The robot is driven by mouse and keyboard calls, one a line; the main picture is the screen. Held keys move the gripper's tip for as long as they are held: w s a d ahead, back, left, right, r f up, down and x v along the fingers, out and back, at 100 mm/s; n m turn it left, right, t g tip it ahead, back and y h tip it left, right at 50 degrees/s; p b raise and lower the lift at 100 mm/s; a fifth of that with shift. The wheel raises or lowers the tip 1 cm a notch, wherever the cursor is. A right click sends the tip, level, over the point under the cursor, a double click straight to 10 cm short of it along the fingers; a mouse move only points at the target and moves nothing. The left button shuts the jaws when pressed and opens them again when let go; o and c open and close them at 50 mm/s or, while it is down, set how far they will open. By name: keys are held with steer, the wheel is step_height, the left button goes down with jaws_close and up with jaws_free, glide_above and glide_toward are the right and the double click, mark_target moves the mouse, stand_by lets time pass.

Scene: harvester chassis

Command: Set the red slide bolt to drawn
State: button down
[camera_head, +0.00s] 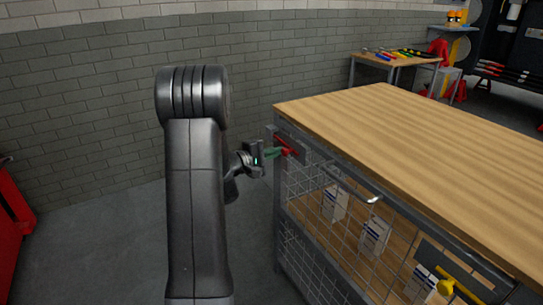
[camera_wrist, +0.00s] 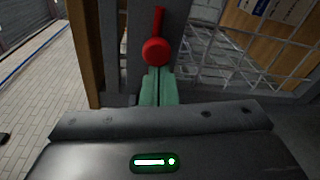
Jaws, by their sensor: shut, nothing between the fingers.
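The red slide bolt (camera_head: 287,146) sits on a grey plate near the top left corner of the wood-topped bench's mesh side. In the wrist view, the bolt shows as a red bar with a round red knob (camera_wrist: 157,51) at its near end. My gripper (camera_head: 279,153) has green fingers. In the wrist view its fingertips (camera_wrist: 158,72) are together, empty, and just below the knob. I cannot tell whether they touch the knob. My arm hides part of the wall and floor in the head view.
The wooden bench top (camera_head: 420,130) overhangs the mesh front. White boxes (camera_head: 375,237) stand behind the mesh. A red cabinet (camera_head: 14,230) is at far left. Floor left of the bench is clear.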

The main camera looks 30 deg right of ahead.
steer(key=shift+s+d+f+b, duration=0.1)
steer(key=shift+s+b, duration=1.05)
steer(key=shift+s, duration=0.35)
